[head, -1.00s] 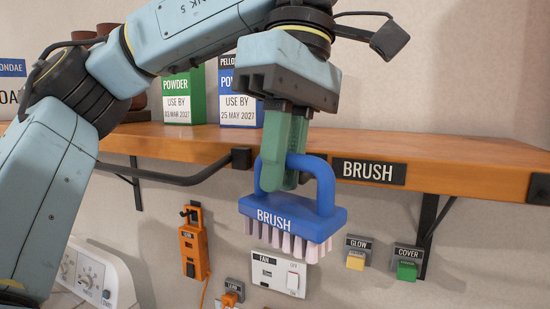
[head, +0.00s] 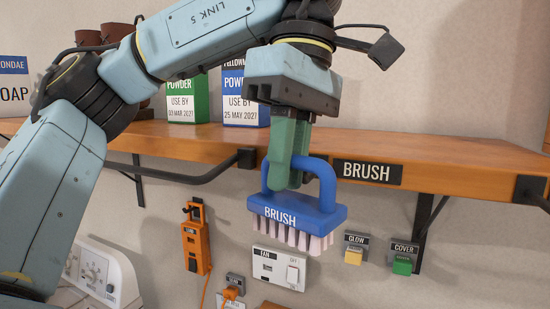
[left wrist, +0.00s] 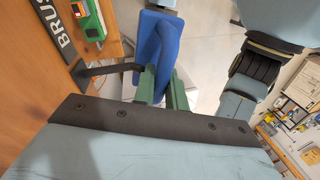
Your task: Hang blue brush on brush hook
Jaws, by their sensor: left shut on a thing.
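The blue brush (head: 297,212) has an arched handle, a "BRUSH" label and pale bristles pointing down. My left gripper (head: 288,178) has its green fingers shut on the handle and holds the brush in the air in front of the shelf edge. The brush (left wrist: 155,48) and the left gripper (left wrist: 161,92) also show in the left wrist view. A black rod (head: 185,179), apparently the brush hook, sticks out from the shelf edge left of the "BRUSH" plate (head: 366,172). The rod (left wrist: 108,70) appears beside the brush in the wrist view; contact is unclear. My right gripper is not in view.
The wooden shelf (head: 440,160) carries a green powder box (head: 188,102), a blue-labelled box (head: 240,103) and pots. On the wall below are an orange device (head: 196,240), a white switch panel (head: 279,268) and yellow and green switches. A dark bracket stands at right.

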